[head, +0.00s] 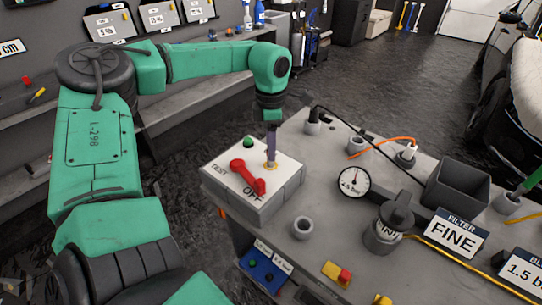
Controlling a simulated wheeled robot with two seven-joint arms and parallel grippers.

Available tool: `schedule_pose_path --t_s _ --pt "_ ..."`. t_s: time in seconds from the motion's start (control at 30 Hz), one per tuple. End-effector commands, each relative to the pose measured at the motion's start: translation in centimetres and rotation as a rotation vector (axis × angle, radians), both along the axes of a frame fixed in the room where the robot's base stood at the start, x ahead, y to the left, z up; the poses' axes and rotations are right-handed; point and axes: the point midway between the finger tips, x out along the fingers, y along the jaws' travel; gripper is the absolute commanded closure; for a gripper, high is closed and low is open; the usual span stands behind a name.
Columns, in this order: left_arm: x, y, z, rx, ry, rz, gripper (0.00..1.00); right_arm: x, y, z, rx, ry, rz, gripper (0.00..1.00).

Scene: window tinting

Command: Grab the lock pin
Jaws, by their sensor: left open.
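A control box (222,178) with a white top stands at the left end of the grey bench. On it are a red lever switch (248,177), a green button (248,142) and the words TEST and OFF. A small brass-yellow fitting (270,166), which looks like the lock pin's seat, sits just behind the lever. My left gripper (271,155) points straight down right over it, fingers open. The fingers cover most of the pin, and I cannot tell whether they touch it. My right gripper is not in view.
The bench (330,222) also holds a round gauge (353,181), a dark grey bin (458,185), a FINE filter sign (456,234), a grey ring holder (302,227) and an orange cable (385,141). A car stands at the far right. Dark floor lies behind.

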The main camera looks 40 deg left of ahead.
Motion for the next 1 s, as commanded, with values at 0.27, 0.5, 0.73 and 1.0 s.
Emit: schedule_pose_path --t_s 0.27,0.5,0.73,1.0 --pt "0.0 0.0 -1.6 -0.001 -0.002 0.000 0.41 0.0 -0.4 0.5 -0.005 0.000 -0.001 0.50" --pt "0.0 0.0 -1.6 -0.001 -0.002 0.000 1.00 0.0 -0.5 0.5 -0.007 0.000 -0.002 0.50" --pt "0.1 0.0 -1.5 -0.001 -0.002 0.000 1.00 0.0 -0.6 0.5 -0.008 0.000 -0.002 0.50" --pt "0.1 0.0 -1.5 -0.001 -0.002 0.000 1.00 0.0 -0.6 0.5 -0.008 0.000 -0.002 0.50"
